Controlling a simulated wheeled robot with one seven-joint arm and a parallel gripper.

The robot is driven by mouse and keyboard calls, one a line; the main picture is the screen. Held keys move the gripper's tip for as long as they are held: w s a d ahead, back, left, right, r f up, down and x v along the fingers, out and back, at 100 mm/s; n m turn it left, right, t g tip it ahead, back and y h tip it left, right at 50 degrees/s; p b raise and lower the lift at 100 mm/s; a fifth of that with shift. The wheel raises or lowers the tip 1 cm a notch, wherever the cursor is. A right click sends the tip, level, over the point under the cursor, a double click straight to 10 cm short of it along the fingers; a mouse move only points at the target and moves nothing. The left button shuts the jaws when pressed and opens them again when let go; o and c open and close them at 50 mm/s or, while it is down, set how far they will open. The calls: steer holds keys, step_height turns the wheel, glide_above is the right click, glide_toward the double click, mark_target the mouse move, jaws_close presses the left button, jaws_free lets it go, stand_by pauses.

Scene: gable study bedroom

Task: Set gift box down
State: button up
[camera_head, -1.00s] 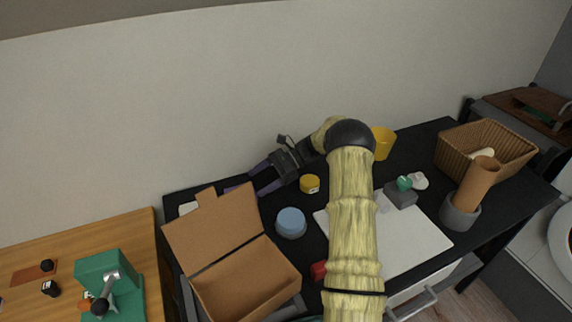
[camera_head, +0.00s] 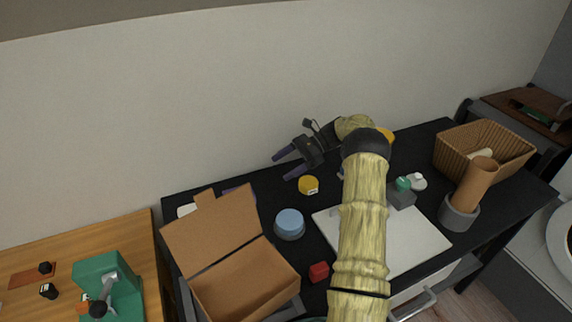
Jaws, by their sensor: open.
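My gripper (camera_head: 281,167) is at the back of the black desk, near the wall, with its two purple fingers apart and nothing between them. It points left. A small purple item (camera_head: 240,191) shows partly behind the raised lid of the open brown cardboard box (camera_head: 245,283); I cannot tell whether it is the gift box. A small red box (camera_head: 318,271) sits right of the cardboard box, well apart from my gripper. No item is clearly marked as the gift box.
The black desk (camera_head: 262,204) also holds a blue round container (camera_head: 289,223), a yellow tub (camera_head: 308,185), a white board (camera_head: 415,245), a grey block (camera_head: 401,197), a brown tube (camera_head: 475,183) in a grey holder and a wicker basket (camera_head: 503,151). A wooden table (camera_head: 60,258) stands left.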

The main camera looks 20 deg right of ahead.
steer(key=o, duration=0.3)
steer(key=shift+o, duration=1.1)
steer(key=s+a+r+n+g+h+p, duration=0.1)
steer(key=a+r+n+h+p, duration=0.2)
steer(key=a+n+h, duration=0.3)
steer(key=a, duration=0.4)
steer(key=shift+n+g+h+p, duration=0.3)
steer(key=shift+n+h+p, duration=0.1)
steer(key=s+a+r+n+t+h+p, duration=0.2)
steer(key=a+r+n+h, duration=0.4)
steer(key=n, duration=0.5)
step_height(320, 180, up, 2)
steer(key=shift+s+r+t+h+p, duration=0.2)
steer(key=shift+t+h+p, duration=0.1)
steer(key=shift+t+p, duration=0.4)
steer(key=shift+f, duration=0.1)
steer(key=f, duration=0.4)
steer(key=w+f, duration=0.1)
steer(key=f, duration=0.3)
steer(key=w+f, duration=0.1)
steer(key=f, duration=0.3)
